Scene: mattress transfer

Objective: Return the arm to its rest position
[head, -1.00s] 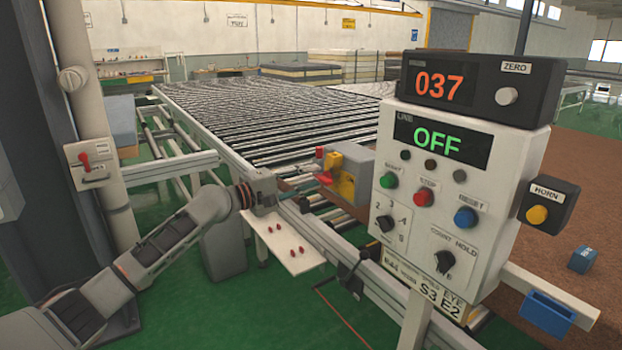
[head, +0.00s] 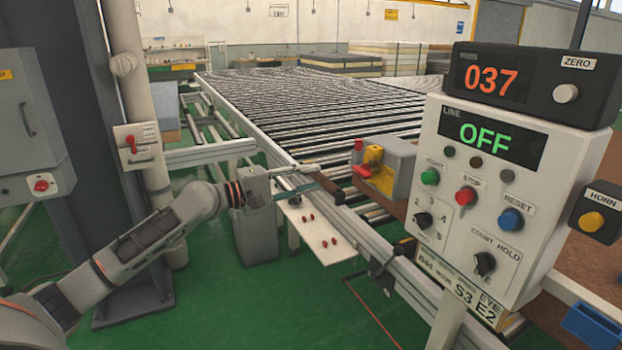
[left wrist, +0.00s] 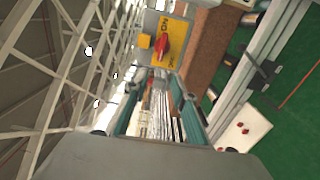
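My left arm comes in from the left in the head view. Its gripper (head: 306,179) is beside the near rail of the roller conveyor (head: 310,122), pointing right. In the left wrist view its two teal fingers stand apart with nothing seen between them, so the gripper (left wrist: 156,84) is open and empty. Ahead of it is a grey box with a yellow plate and a red rotary switch (left wrist: 163,44); the same switch box (head: 402,165) is right of the fingertips in the head view, apart from them. My right gripper is out of view.
A control panel (head: 476,152) reads OFF, under a counter (head: 525,83) showing 037. A white plate (head: 318,240) with red knobs is below the gripper. A grey column (head: 85,120) and a pipe with a red-lever box (head: 138,147) stand left. Green floor (head: 250,310) is clear in front.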

